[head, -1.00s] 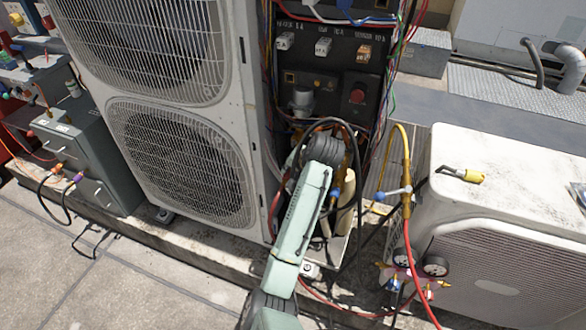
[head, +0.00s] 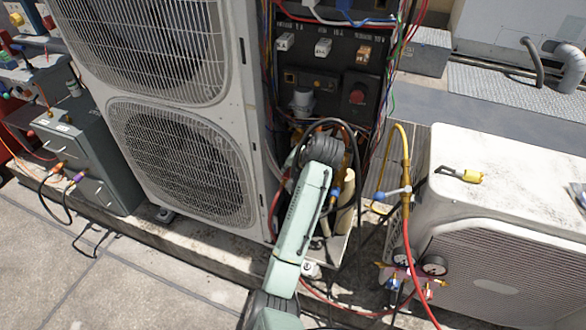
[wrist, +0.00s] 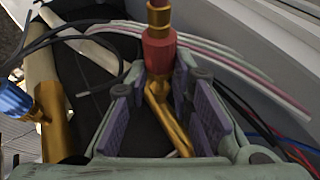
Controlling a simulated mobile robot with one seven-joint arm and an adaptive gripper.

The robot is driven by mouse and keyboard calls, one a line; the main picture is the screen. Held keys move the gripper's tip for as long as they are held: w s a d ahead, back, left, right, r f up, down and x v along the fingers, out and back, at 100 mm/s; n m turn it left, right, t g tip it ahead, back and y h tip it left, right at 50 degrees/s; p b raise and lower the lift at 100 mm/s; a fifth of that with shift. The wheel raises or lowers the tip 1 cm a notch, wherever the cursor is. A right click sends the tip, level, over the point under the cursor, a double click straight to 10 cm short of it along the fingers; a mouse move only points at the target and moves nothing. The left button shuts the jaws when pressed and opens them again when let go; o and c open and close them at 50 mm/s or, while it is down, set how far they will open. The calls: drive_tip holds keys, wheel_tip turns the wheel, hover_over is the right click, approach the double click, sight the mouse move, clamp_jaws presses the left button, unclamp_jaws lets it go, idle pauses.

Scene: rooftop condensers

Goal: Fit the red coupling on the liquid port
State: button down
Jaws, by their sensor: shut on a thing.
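In the wrist view, the red coupling (wrist: 159,52) stands between the tips of my gripper (wrist: 161,82), with a brass fitting (wrist: 159,14) at its far end. My gripper's purple-padded jaws are closed in around its near end. A bent brass tube (wrist: 172,125) runs between the jaws and meets the coupling in the picture. I cannot tell whether the coupling is seated on a port. A blue coupling (wrist: 14,101) sits at the left beside a thicker brass pipe (wrist: 55,125). In the head view, my own arm hides the gripper and the red coupling.
The tall condenser (head: 185,165) stands left of the open wiring bay (head: 335,70). Loose cables and hoses crowd the bay. A gauge manifold (head: 415,270) with a red hose (head: 415,255) hangs at the right by the white unit (head: 500,190).

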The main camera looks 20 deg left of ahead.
sight(285, 182)
drive_tip(key=shift+w+p, duration=0.45)
drive_tip(key=shift+w, duration=0.9)
idle(1.6)
drive_tip(key=c, duration=1.3)
unclamp_jaws()
drive_tip(key=shift+c, duration=0.2)
drive_tip(key=shift+s+a+p, duration=0.1)
drive_tip(key=shift+s+p, duration=0.9)
drive_tip(key=shift+s, duration=2.75)
